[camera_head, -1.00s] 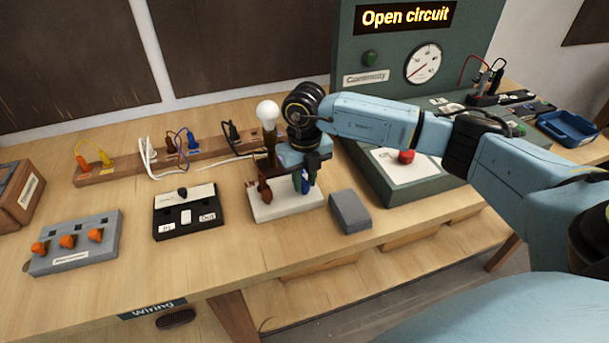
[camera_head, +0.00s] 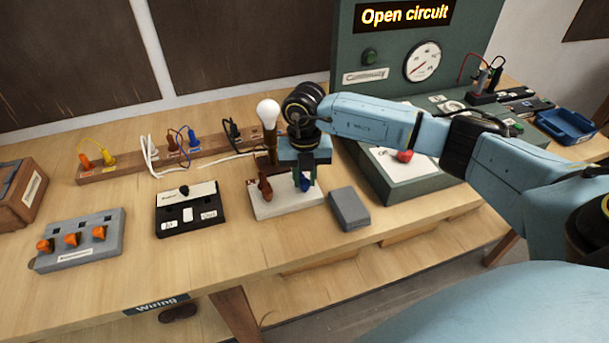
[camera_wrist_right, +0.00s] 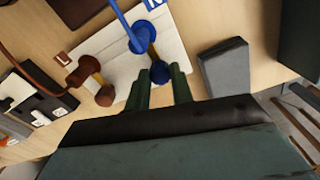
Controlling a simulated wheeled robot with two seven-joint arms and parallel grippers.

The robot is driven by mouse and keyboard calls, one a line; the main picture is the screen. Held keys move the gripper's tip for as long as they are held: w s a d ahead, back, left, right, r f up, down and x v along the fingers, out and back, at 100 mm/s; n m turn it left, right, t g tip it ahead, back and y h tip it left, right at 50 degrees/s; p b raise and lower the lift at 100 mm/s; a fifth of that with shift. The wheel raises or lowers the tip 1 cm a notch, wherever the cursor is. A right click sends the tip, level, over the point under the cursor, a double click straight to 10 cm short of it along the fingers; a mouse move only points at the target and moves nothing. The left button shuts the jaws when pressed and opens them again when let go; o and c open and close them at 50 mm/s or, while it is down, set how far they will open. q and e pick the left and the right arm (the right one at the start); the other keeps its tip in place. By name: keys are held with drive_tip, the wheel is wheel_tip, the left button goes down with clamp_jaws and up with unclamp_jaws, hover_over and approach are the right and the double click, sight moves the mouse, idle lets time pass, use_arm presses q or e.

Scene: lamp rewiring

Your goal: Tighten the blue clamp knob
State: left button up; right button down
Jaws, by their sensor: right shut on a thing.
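The blue clamp knob (camera_head: 305,185) is on the white lamp base (camera_head: 270,208), beside a brown clamp knob (camera_head: 265,187). In the right wrist view the blue knob (camera_wrist_right: 160,72) sits at the tips of my right gripper's green fingers, with a blue post and blue wire beyond it. My right gripper (camera_head: 305,180) points down over the base and is shut on the blue knob. The fingers hide part of the knob in the head view. The lamp bulb (camera_head: 267,112) stands upright behind the gripper. My left gripper is not in view.
A grey block (camera_head: 349,208) lies just right of the base. A black switch box (camera_head: 188,218) and a grey holder with orange plugs (camera_head: 80,245) are to the left. The green tester panel (camera_head: 390,80) reads "Open circuit". The table's front strip is clear.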

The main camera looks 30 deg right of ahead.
sight(304, 181)
drive_tip(key=shift+r, duration=0.1)
drive_tip(key=c, duration=1.2)
unclamp_jaws()
wheel_tip(304, 181, up, 13)
drive_tip(key=shift+r, duration=0.2)
drive_tip(key=shift+f, duration=0.1)
